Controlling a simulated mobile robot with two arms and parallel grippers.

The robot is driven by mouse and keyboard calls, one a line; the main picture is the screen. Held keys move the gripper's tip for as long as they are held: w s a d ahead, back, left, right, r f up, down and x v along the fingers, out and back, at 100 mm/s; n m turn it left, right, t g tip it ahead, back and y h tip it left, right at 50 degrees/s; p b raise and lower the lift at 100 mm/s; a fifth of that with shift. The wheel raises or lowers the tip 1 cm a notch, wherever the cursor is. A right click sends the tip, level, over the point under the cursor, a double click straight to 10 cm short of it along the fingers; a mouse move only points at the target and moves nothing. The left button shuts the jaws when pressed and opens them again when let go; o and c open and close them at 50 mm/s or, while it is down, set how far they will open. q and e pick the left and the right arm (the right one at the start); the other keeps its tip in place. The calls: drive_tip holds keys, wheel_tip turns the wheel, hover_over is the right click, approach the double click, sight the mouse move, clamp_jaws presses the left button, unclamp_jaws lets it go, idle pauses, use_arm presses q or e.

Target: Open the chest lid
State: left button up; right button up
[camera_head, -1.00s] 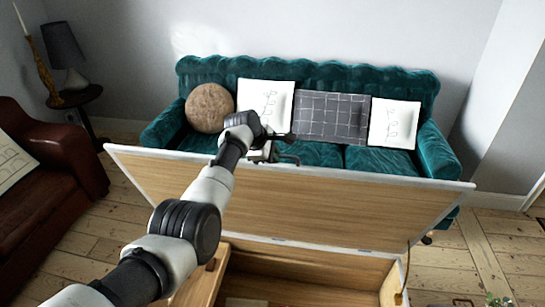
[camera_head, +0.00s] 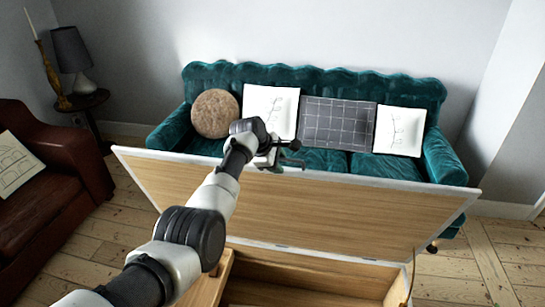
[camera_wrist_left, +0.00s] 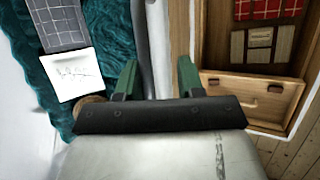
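The chest lid (camera_head: 320,214) stands raised, its wooden inner face toward me and its white rim on top. The chest (camera_head: 300,272) below is open, and its lower part is cut off by the head view's bottom edge. My left gripper (camera_head: 284,153) is at the lid's top edge, left of its middle. In the left wrist view the two green fingers (camera_wrist_left: 158,78) are spread apart, with the lid's edge (camera_wrist_left: 148,45) running between them. Whether a finger touches the lid is unclear. My right gripper is in neither view.
A teal sofa (camera_head: 315,82) with several cushions stands close behind the lid. A brown leather armchair (camera_head: 50,170) is at the left, near a side table with a lamp (camera_head: 73,60). In the left wrist view, the chest interior shows red plaid items (camera_wrist_left: 265,9). Bare floorboards lie right of the chest.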

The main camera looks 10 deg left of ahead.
use_arm(q)
drive_tip(key=b+v, duration=0.1)
drive_tip(key=v, duration=0.9)
drive_tip(key=shift+a+r+b, duration=0.15)
drive_tip(key=shift+r+b, duration=0.05)
drive_tip(key=shift+b, duration=0.1)
drive_tip(key=shift+s, duration=0.15)
drive_tip(key=s+a+f+m+g+y+b, duration=0.15)
drive_tip(key=s+f, duration=0.25)
drive_tip(key=f, duration=1.3)
drive_tip(key=s+a+f+m+y, duration=0.1)
drive_tip(key=s+f+m, duration=0.25)
drive_tip(key=f, duration=1.25)
drive_tip(key=s+a+f+m+y, duration=0.2)
drive_tip(key=s+f+m, duration=0.3)
drive_tip(key=s+f, duration=1.35)
drive_tip(key=s+a+f+m, duration=0.1)
drive_tip(key=s+f+m, duration=0.2)
drive_tip(key=s, duration=0.9)
drive_tip(key=s+f+m+g+b, duration=0.1)
drive_tip(key=s+f+m, duration=0.2)
drive_tip(key=s+f, duration=0.4)
drive_tip(key=s+a+f+m+g+b, duration=0.1)
drive_tip(key=s+f+m, duration=0.2)
drive_tip(key=s, duration=1.4)
wheel_tip(320, 180, down, 3)
drive_tip(key=shift+s+a+m, duration=0.25)
drive_tip(key=shift+a+m, duration=0.05)
drive_tip(key=shift+a, duration=0.05)
